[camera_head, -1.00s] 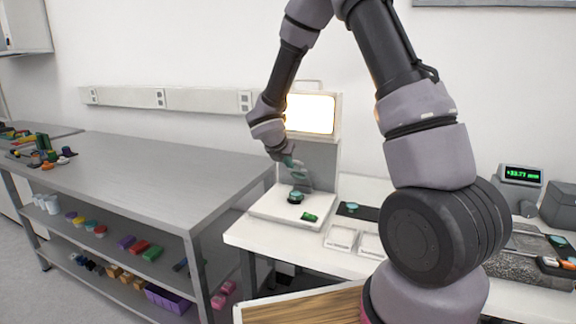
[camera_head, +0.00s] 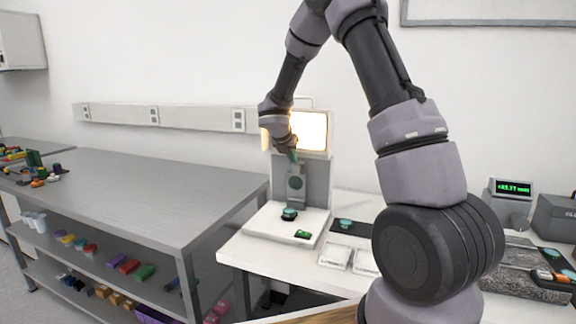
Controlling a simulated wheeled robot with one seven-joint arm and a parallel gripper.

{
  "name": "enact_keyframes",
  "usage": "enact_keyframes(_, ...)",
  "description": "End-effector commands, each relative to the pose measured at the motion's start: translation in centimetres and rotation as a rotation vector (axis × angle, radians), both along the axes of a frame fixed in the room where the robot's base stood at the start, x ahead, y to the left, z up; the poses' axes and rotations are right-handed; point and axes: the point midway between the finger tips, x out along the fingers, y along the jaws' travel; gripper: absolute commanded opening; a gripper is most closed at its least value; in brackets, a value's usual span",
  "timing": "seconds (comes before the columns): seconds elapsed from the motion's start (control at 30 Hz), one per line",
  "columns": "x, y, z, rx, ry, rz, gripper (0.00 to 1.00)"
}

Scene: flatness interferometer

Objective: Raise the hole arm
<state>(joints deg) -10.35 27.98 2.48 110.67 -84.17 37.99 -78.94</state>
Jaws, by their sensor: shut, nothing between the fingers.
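The interferometer stands on the white bench, with a white base (camera_head: 262,222), a grey upright panel (camera_head: 318,178) and a bright lit screen (camera_head: 309,131) at its top. A small grey arm (camera_head: 296,194) with a round teal-looking hole or disc stands roughly upright in front of the panel; I take it for the hole arm. My gripper (camera_head: 292,156) is shut and empty, just above the top of this arm. I cannot tell whether they touch. A dark round piece with a teal top (camera_head: 289,214) sits on the base below.
White trays (camera_head: 335,256) and a digital readout (camera_head: 511,188) stand to the right. A grey shelved table (camera_head: 130,190) is at the left, its near top clear.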

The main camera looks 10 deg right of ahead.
Motion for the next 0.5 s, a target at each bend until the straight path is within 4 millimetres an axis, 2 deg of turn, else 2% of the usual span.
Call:
enact_keyframes(0.2,1.7,-1.2,0.2,0.001,0.0,-0.001,0.0)
enact_keyframes(0.5,2.8,-2.0,0.3,0.001,0.0,-0.001,0.0)
